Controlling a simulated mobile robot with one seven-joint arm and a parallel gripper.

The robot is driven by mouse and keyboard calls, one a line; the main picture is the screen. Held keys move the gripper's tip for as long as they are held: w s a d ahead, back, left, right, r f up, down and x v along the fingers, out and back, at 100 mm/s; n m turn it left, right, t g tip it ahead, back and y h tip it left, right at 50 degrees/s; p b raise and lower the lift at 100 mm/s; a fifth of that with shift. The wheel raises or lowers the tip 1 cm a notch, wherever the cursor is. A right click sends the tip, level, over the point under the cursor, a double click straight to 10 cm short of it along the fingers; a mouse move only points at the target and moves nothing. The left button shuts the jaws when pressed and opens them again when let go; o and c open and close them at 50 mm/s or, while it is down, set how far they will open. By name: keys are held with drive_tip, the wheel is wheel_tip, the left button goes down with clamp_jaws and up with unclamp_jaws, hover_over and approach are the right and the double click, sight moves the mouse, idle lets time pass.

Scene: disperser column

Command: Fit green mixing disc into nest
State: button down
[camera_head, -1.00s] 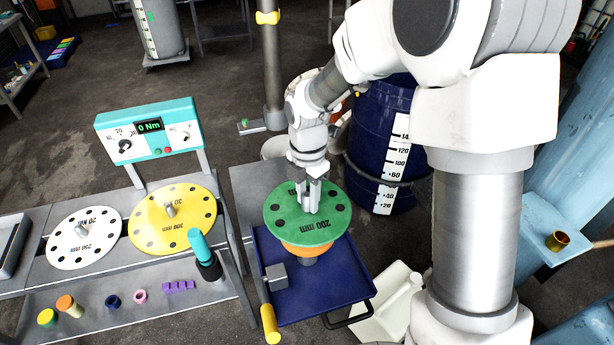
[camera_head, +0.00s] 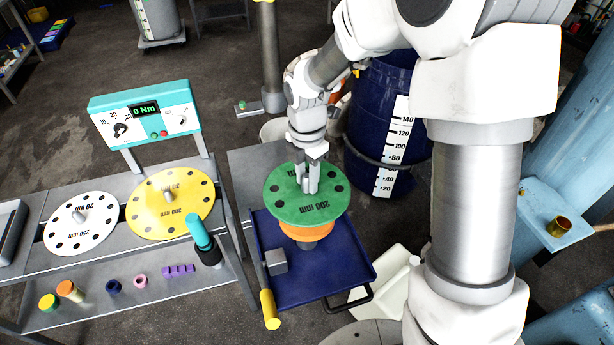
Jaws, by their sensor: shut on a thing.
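The green mixing disc (camera_head: 290,209), marked 200 mm and ringed with dark holes, is level above an orange round part (camera_head: 308,232) on a grey stem over the blue tray (camera_head: 330,278). My gripper (camera_head: 307,190) points down at the disc's middle and is shut on its hub, which the fingers mostly hide. I cannot tell whether the disc touches the orange part. Which part is the nest is not clear from this view.
A yellow disc (camera_head: 148,214) and a white disc (camera_head: 74,236) sit on the grey bench at the left, below a torque box (camera_head: 140,115) reading 0 Nm. A grey block (camera_head: 276,262) and a yellow-handled tool (camera_head: 269,308) are at the tray's left. A blue drum (camera_head: 365,110) stands behind.

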sight(307, 197)
drive_tip(key=shift+f+b, duration=1.95)
drive_tip(key=shift+f, duration=1.2)
drive_tip(key=shift+f+b, duration=0.6)
drive_tip(key=shift+f, duration=0.3)
drive_tip(key=c, duration=0.5)
unclamp_jaws()
wheel_tip(307, 197, up, 18)
drive_tip(key=shift+f+p, duration=0.25)
drive_tip(key=shift+p, duration=0.2)
